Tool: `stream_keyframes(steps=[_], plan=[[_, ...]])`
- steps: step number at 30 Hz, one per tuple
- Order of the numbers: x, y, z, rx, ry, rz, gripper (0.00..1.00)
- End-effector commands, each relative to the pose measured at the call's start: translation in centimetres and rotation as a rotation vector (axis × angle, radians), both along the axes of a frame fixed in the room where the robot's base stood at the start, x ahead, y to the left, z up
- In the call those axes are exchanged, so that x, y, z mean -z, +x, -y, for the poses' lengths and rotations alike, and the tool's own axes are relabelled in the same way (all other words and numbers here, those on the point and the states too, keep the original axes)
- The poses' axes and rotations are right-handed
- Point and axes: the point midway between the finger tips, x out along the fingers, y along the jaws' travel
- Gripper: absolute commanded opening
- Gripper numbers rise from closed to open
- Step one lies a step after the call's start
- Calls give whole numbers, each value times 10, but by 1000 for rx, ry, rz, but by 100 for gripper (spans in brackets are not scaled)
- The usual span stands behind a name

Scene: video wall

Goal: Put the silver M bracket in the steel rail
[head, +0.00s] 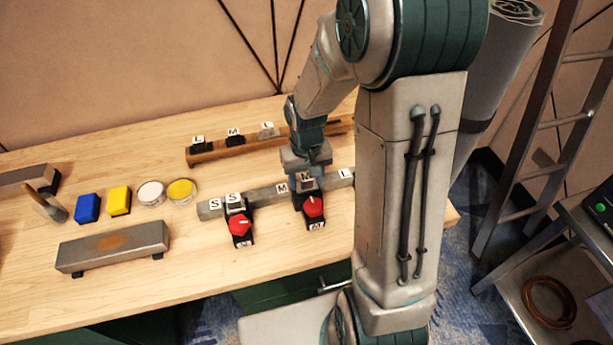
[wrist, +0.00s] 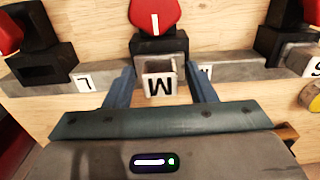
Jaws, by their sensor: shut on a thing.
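The silver M bracket (wrist: 160,84) is a small grey piece with a white M label. In the wrist view it stands between the two fingers of my gripper (wrist: 163,79), which is shut on it. In the head view the bracket (head: 307,185) is at the steel rail (head: 262,194), beside the rail's own M label, under my gripper (head: 307,168). A black block with a red knob (wrist: 155,17) stands right behind the bracket at the same spot. I cannot tell whether the bracket is fully seated.
A silver S bracket (head: 236,203) with another red knob (head: 240,224) sits at the rail's left. A wooden rail (head: 225,152) with several labelled pieces lies behind. A blue block (head: 87,208), yellow block (head: 119,200), two round tins and a grey bar (head: 112,246) stand left.

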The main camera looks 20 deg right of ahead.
Motion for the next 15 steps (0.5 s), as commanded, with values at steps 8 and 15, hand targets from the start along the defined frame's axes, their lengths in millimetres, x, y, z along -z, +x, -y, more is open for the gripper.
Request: stream_keyframes(steps=[8, 15], plan=[[9, 0, 0, 0, 0, 1, 21], [15, 0, 0, 0, 0, 1, 21]])
